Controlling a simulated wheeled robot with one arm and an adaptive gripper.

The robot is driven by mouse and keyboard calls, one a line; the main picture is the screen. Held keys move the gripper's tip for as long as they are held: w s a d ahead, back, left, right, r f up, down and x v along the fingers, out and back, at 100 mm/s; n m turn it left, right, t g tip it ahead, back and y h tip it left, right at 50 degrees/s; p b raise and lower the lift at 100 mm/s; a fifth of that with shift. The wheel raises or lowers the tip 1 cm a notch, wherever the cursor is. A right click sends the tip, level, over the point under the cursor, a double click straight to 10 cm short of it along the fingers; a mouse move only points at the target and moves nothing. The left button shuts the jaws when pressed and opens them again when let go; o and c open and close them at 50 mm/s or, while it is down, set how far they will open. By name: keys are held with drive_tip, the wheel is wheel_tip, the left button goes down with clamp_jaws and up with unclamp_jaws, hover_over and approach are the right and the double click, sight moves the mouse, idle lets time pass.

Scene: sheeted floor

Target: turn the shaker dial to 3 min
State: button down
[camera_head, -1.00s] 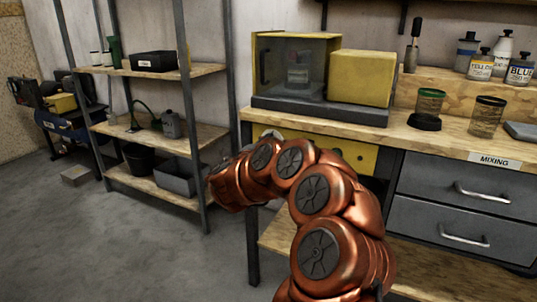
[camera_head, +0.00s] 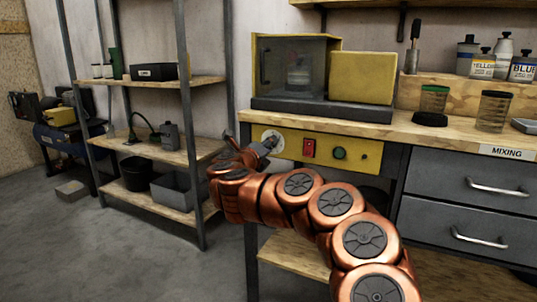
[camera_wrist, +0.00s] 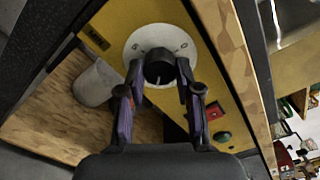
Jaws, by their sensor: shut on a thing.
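The shaker is a yellow and dark box with a clear front (camera_head: 290,70) on the bench. Its yellow control panel (camera_head: 345,165) is below the bench top. The dial (camera_wrist: 160,69) is a black knob with a light pointer line, on a round white plate (camera_wrist: 148,40) that also shows in the head view (camera_head: 271,134). My gripper (camera_wrist: 160,78) is shut on the dial, one finger on each side. In the head view my gripper (camera_head: 267,146) is at the panel's left end.
A red switch (camera_head: 309,149) and a green button (camera_head: 340,153) are right of the dial. A pale cylinder (camera_wrist: 96,84) is beside the panel in the wrist view. Jars stand on the bench at right. A shelf rack (camera_head: 160,150) is at left, with open floor before it.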

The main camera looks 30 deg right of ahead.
drive_tip(key=shift+f+m+b, duration=0.1)
drive_tip(key=shift+m+b, duration=0.6)
drive_tip(key=shift+m, duration=0.5)
drive_tip(key=c, duration=0.8)
unclamp_jaws()
drive_tip(key=shift+o, duration=0.2)
drive_tip(key=shift+a, duration=0.1)
drive_tip(key=v, duration=1.2)
